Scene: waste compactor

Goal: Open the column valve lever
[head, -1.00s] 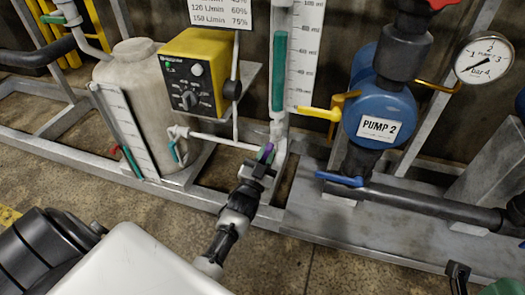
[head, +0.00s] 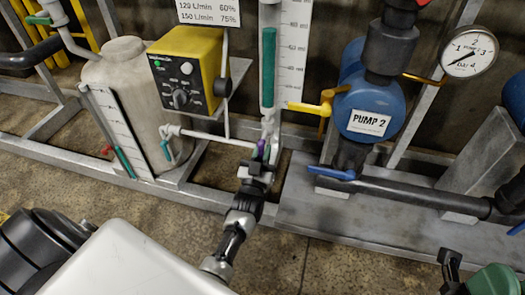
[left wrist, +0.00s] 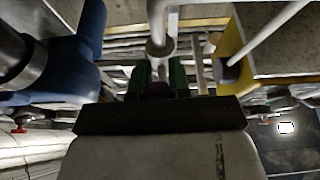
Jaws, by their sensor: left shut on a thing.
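The column valve lever is a small purple handle (head: 262,150) at the foot of the clear measuring column (head: 268,75) in the head view. It stands roughly upright just under the column's lower end. My left gripper (head: 260,163) is shut on it from below and in front. In the left wrist view, the gripper's two green-faced fingertips (left wrist: 157,80) are either side of a dark purple piece (left wrist: 157,90), below a pale pipe fitting (left wrist: 160,50). The fingers hide most of the lever.
A yellow control box (head: 187,72) and a pale tank (head: 130,100) stand to the left. Blue pump 2 (head: 365,90) with a yellow lever (head: 310,107) and a blue lever (head: 332,174) stands to the right. A steel frame rail (head: 215,197) runs below the gripper.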

